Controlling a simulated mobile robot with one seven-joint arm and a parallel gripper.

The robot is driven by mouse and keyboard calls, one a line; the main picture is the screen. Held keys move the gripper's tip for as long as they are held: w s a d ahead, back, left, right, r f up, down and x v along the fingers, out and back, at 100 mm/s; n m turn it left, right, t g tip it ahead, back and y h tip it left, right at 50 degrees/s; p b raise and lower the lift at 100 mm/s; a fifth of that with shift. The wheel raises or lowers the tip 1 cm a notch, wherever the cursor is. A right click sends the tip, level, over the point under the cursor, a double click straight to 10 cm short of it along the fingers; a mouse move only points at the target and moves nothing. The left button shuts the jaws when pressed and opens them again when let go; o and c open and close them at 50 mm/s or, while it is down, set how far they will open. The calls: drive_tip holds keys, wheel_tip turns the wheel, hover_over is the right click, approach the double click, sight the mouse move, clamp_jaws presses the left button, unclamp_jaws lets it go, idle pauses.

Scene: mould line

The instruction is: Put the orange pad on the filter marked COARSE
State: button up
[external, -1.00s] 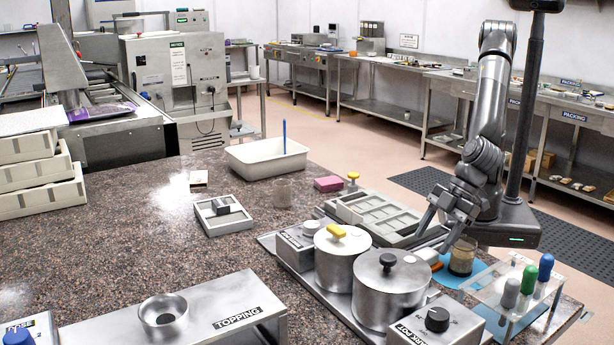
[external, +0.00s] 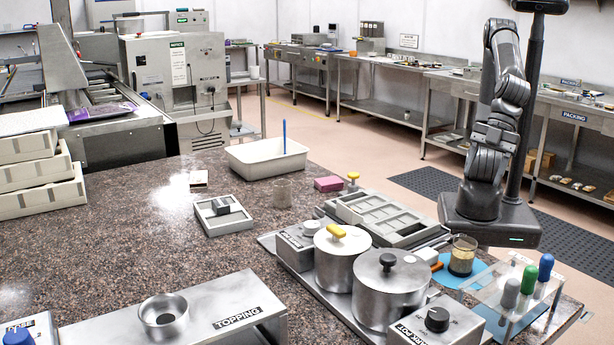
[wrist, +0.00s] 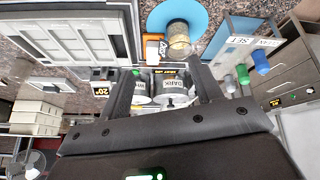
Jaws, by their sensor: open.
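A small orange piece (external: 437,266) lies beside the steel pots at the right of the counter in the external view. In the wrist view an orange piece (wrist: 152,37) sits next to a white labelled block; I cannot tell whether it is the pad. I cannot make out a filter marked COARSE in either view. My gripper (wrist: 163,70) is open, with nothing visible between its fingers. In the external view my arm is folded back near its column, and its fingers are hard to make out.
A glass jar (external: 461,262) stands on a blue mat (external: 486,276). Two lidded pots (external: 390,288), a rack with coloured-top bottles (external: 527,279) and a grey mould tray (external: 372,214) crowd this corner. A pink block (external: 328,184) lies farther back.

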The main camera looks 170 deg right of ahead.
drive_tip(key=s+a+n+y, duration=0.1)
drive_tip(key=s+a, duration=0.1)
drive_tip(key=s, duration=0.2)
drive_tip(key=s+a+n+y, duration=0.1)
drive_tip(key=s+a+n, duration=0.1)
drive_tip(key=s+a, duration=0.1)
drive_tip(key=s+a+r+n+t+y, duration=0.1)
drive_tip(key=s+a+n, duration=0.1)
drive_tip(key=s+a, duration=0.1)
drive_tip(key=shift+s+a+r, duration=0.1)
drive_tip(key=shift+s+a, duration=0.05)
drive_tip(key=shift+s, duration=0.75)
drive_tip(key=shift+s+a, duration=0.15)
drive_tip(key=shift+s, duration=0.1)
drive_tip(key=shift+c, duration=1.3)
drive_tip(key=m+g+h, duration=0.2)
drive_tip(key=m+h, duration=0.1)
drive_tip(key=m, duration=0.6)
hover_over(422, 254)
drive_tip(key=s+a, duration=0.3)
drive_tip(key=a, duration=0.1)
wheel_tip(422, 254, down, 7)
drive_tip(key=x, duration=1.1)
drive_tip(key=shift+s+d, duration=0.15)
drive_tip(key=shift+d, duration=0.05)
